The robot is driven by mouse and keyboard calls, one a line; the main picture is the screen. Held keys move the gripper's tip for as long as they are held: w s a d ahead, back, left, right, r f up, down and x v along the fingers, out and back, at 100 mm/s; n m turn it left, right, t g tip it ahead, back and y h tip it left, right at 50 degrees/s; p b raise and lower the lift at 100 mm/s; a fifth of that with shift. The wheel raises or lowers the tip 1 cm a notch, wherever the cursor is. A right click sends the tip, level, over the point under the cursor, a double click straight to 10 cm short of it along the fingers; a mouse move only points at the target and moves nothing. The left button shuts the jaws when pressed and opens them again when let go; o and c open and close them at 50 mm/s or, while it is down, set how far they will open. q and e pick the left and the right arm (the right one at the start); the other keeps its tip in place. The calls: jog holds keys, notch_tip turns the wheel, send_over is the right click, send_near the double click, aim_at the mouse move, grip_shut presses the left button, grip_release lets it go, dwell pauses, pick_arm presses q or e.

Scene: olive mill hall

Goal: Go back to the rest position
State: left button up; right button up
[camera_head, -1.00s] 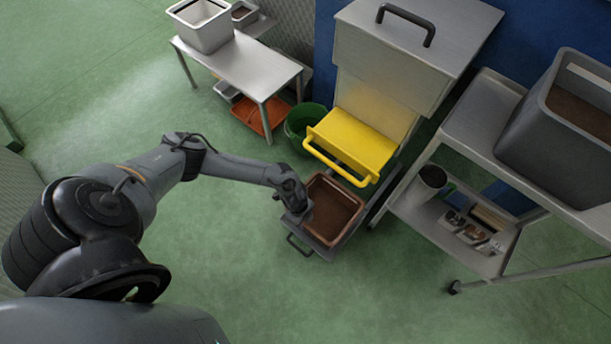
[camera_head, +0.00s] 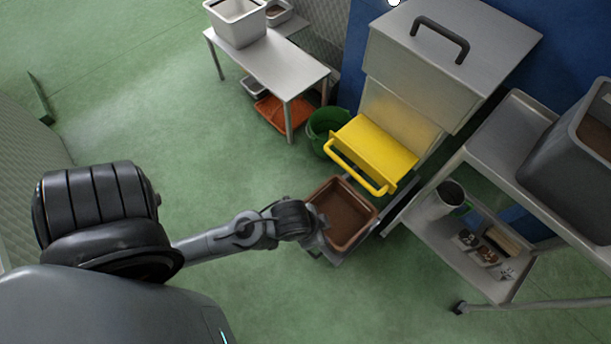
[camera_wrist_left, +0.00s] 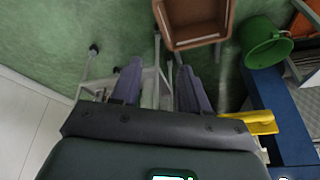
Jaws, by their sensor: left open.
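My left arm comes in from the left of the head view, and its gripper (camera_head: 318,238) is beside the left edge of a brown bin (camera_head: 345,240). In that view the fingers are hard to make out. In the left wrist view the two fingers of the gripper (camera_wrist_left: 160,72) stand apart with nothing held between them. The brown bin (camera_wrist_left: 197,42) shows just beyond the fingers there. In the head view the bin sits below a yellow chute flap (camera_head: 372,150) and holds dark brown matter. I cannot tell whether gripper and bin touch. My right gripper is not in view.
A grey machine (camera_head: 450,50) stands behind the flap, with a green bucket (camera_head: 325,130) at its left. A steel table (camera_head: 262,66) stands at the upper left. A shelved trolley (camera_head: 470,255) is on the right. The green floor (camera_head: 170,120) is clear at left.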

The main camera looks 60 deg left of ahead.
pick_arm(q)
jog(key=shift+s+a+r+n+g, duration=0.15)
jog(key=shift+s+a+r+n, duration=0.25)
jog(key=shift+s+a, duration=0.25)
jog(key=shift+s+a+r+n+g, duration=0.15)
jog(key=shift+s+a+r+n, duration=0.2)
jog(key=shift+s+a, duration=0.25)
